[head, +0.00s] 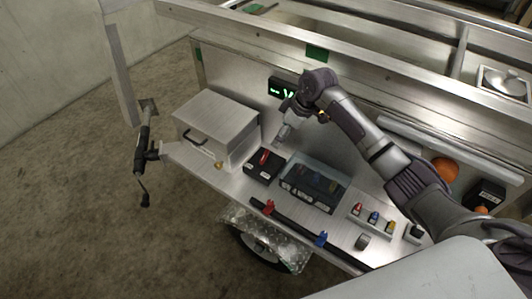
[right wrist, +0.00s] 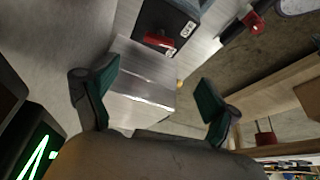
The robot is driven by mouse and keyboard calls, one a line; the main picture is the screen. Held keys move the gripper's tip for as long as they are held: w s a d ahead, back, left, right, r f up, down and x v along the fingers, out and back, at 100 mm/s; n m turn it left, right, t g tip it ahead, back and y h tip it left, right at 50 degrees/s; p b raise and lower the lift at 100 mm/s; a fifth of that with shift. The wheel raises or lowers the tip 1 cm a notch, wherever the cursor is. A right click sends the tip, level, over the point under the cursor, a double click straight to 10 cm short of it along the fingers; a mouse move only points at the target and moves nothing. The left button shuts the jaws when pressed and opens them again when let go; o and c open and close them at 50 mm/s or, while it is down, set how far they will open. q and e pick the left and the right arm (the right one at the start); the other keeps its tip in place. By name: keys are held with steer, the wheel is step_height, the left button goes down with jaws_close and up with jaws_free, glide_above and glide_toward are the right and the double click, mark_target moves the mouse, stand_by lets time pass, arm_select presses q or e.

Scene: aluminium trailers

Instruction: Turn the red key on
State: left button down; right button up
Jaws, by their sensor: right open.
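The red key (head: 264,157) sits on a small black switch box (head: 262,170) on the trailer's metal deck. In the right wrist view the red key (right wrist: 159,41) lies across the black box (right wrist: 168,24), near the top. My right gripper (head: 283,133) is above and just behind the box, apart from the key. In the right wrist view my right gripper (right wrist: 157,80) has its green-padded fingers spread, with nothing held between them. The key is beyond the fingertips. My left gripper is in neither view.
A metal box with a handle (head: 218,123) stands left of the switch box. A clear-lidded dark case (head: 312,183) stands close on its right. A display with green digits (head: 282,88) is on the panel behind. Red and blue clamps (head: 269,206) sit along the front edge.

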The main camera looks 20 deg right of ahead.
mark_target(265, 155)
steer(key=x, duration=1.3)
steer(key=shift+w+a+f, duration=0.1)
steer(key=shift+w+f, duration=0.1)
steer(key=shift+w, duration=0.1)
steer(key=c, duration=1.1)
steer(key=shift+c, duration=0.2)
